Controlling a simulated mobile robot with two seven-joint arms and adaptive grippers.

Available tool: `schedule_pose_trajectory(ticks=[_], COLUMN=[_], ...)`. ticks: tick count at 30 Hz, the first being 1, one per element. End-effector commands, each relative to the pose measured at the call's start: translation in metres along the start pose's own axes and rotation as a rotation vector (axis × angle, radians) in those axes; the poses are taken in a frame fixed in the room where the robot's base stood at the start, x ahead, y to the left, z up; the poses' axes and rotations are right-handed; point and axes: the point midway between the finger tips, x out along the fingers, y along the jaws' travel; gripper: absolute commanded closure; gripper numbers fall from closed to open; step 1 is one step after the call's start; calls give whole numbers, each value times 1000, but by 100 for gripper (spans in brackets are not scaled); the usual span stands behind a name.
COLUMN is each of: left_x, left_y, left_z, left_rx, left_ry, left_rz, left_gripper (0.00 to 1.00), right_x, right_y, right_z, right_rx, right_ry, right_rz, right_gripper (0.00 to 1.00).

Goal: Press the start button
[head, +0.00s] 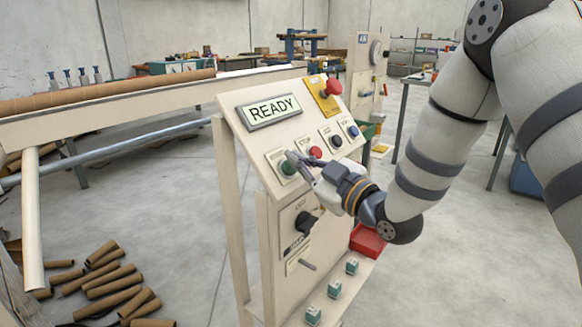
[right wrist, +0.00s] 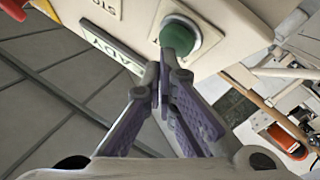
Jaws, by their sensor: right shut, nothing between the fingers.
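The green start button (head: 288,168) is on the sloped cream control panel (head: 258,140), below the display (head: 270,111) that reads READY. My right gripper (head: 293,158) is shut and empty, with its fingertips right at the green button and partly in front of it. In the right wrist view the fingertips (right wrist: 167,68) overlap the near edge of the green button (right wrist: 181,32), which sits in a pale ring. I cannot tell whether they touch it. My left gripper is not in view.
A red button (head: 315,152), a black button (head: 336,141) and a blue button (head: 353,131) sit to the right on the panel. A red emergency knob (head: 333,87) on a yellow plate stands above them. A black rotary knob (head: 305,222) is below. Cardboard tubes (head: 110,283) lie on the floor.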

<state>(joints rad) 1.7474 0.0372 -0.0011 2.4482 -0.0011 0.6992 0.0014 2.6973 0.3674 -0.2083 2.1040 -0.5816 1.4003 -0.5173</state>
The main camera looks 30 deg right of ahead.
Motion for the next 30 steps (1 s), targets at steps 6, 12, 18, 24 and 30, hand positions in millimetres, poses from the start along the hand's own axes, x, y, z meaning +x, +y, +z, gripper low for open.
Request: schedule_pose_trajectory(ticks=[6,12,18,24,30], left_x=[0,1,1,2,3], left_y=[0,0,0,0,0], left_z=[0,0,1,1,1], left_rx=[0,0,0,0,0], left_ry=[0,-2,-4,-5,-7], left_rz=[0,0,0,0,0], left_gripper=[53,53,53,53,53], right_x=[0,2,3,5,6], right_y=[0,-1,-3,-4,-5], right_z=[0,1,2,3,4], right_rx=[0,0,0,0,0], right_ry=[1,0,0,1,1], right_rz=[0,-1,-1,-1,-1], right_gripper=[100,100,100,100,100])
